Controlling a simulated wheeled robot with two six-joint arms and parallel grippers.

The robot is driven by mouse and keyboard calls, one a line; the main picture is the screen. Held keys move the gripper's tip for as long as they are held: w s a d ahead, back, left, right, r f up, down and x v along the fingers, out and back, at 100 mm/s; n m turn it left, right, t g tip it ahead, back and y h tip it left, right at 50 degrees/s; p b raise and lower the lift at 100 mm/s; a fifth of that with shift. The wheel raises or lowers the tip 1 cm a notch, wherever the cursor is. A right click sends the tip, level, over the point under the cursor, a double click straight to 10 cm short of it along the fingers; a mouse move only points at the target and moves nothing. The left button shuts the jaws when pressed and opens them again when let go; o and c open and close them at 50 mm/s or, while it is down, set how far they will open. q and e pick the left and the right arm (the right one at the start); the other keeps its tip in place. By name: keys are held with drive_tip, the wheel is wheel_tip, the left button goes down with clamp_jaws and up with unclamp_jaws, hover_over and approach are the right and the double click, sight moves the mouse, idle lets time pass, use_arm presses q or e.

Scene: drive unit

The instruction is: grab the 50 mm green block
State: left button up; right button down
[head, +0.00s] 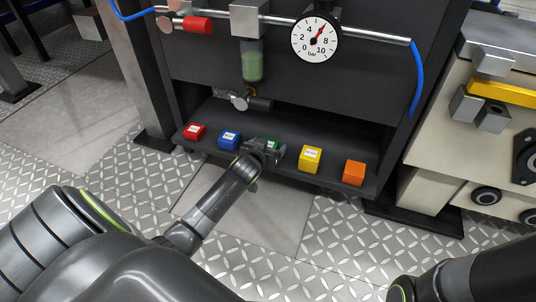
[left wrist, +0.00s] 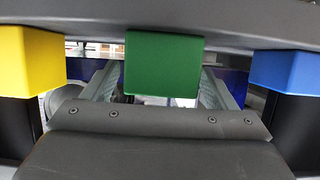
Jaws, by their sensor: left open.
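The green block (left wrist: 164,64) shows in the left wrist view, upper middle, between the two fingers of my left gripper (left wrist: 158,88). The fingers stand apart, one on each side of it. In the head view the green block (head: 275,142) sits in the middle of a row on a dark shelf (head: 330,147), mostly hidden by my left gripper (head: 264,149). My left gripper is open; I cannot tell whether a finger touches the block. My right arm shows at the lower right of the head view, but its gripper is out of view.
Blue (head: 229,140) and red (head: 195,132) blocks stand left of the green one; yellow (head: 310,158) and orange (head: 354,172) blocks stand right. Above the shelf are a pipe, a pressure gauge (head: 316,38) and a filter bowl (head: 252,65). The plated floor in front is clear.

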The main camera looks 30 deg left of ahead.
use_arm(q)
drive_tip(key=shift+w, duration=0.15)
drive_tip(key=c, duration=1.3)
drive_tip(key=shift+c, duration=0.5)
drive_tip(key=shift+r, duration=0.2)
